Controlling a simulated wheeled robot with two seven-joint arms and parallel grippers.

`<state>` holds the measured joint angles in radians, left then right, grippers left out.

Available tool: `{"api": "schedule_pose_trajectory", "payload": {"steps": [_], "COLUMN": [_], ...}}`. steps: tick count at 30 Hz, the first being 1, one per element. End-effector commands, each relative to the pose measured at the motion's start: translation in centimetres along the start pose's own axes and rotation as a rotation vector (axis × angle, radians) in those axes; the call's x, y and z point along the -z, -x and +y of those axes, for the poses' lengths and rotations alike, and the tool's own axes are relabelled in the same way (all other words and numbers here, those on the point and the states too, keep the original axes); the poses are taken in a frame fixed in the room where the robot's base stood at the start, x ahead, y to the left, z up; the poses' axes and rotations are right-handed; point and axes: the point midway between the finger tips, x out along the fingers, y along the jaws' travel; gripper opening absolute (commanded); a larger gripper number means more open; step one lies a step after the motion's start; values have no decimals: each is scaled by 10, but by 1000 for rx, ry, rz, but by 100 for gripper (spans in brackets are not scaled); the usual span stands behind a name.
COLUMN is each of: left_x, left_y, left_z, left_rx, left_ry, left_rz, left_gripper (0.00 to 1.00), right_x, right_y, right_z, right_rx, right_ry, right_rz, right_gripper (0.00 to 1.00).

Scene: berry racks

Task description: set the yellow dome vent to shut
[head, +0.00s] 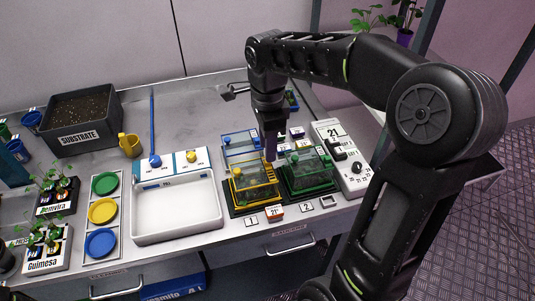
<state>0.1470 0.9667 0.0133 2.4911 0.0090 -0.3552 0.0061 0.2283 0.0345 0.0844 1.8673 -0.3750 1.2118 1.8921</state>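The yellow dome (250,188) is a clear cover with a yellow frame on a dark tray, at the front middle of the bench. Yellow slats, apparently its vent (269,172), show at its upper right; their setting is too small to read. My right gripper (271,155) points down with its tips just above or at these slats; contact cannot be made out. Its fingers overlap in this view, so their gap is hidden.
A green dome (309,175) stands close on the right and a blue dome (240,146) behind. A white control box (350,165) is farther right. A white sink-like tray (178,212) lies left. Number cards line the front edge.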

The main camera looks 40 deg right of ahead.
Motion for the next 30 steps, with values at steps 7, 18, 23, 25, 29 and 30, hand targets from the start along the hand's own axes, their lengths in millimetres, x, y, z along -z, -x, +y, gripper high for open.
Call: {"api": "schedule_pose_trajectory", "payload": {"steps": [7,18,23,25,29,30], "left_x": [-1,-1,-1,-1,-1,-1], "left_y": [5,5,5,5,5,5], "left_z": [2,1,1,1,1,1], "left_rx": [2,2,2,2,2,2], "left_ry": [1,1,1,1,1,1], "left_rz": [-2,-2,-2,-2,-2,-2], "left_gripper": [100,100,100,100,100,100], "right_x": [0,0,0,0,0,0], "right_y": [-34,-40,-40,-40,-40,-40], "right_z": [1,0,0,0,0,0], "right_rx": [-4,0,0,0,0,0], "right_ry": [0,1,1,1,1,1], "right_rz": [0,-1,-1,-1,-1,-1], "right_gripper": [35,34,21,15,4,1]}}
